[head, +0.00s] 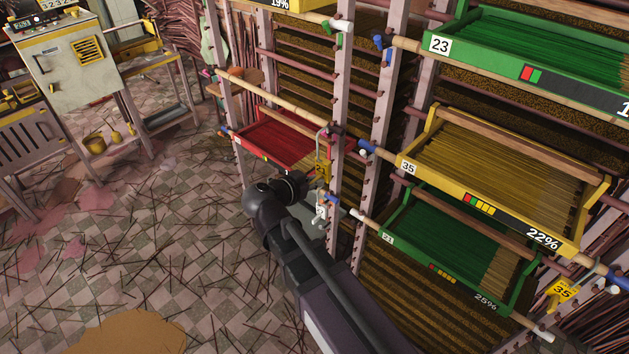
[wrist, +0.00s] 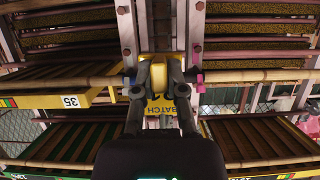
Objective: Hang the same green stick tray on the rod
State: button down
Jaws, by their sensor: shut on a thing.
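My gripper (wrist: 158,82) is shut on a yellow tag (wrist: 158,72); the lettering "BATCH" shows on yellow just below the fingers. In the head view a yellow tag (head: 322,168) is at the rack post, beside the end of my arm; the fingertips are hard to make out there. A green stick tray (head: 482,38) marked 23 sits high on the rack at the upper right. Another green stick tray (head: 452,240), marked 25% and with a small number, sits lower, under the yellow tray. Neither green tray is in my gripper. A bamboo rod (head: 270,95) spans the left bay.
A yellow tray (head: 407,148) marked 35 sits between the green trays. A red tray (head: 262,151) sits in the left bay. A yellow 35 tag (head: 562,291) hangs at right. A cabinet (head: 75,60) stands at left; sticks litter the open floor.

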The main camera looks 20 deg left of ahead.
jog(key=s+a, duration=0.3)
jog(key=s, duration=0.5)
jog(key=shift+a, duration=0.2)
dwell(0.8)
jog(key=shift+s, duration=0.1)
jog(key=shift+r, duration=0.15)
notch_tip(320, 180, up, 9)
jog(key=p, duration=0.9)
jog(key=shift+s+a, duration=0.1)
dwell(1.1)
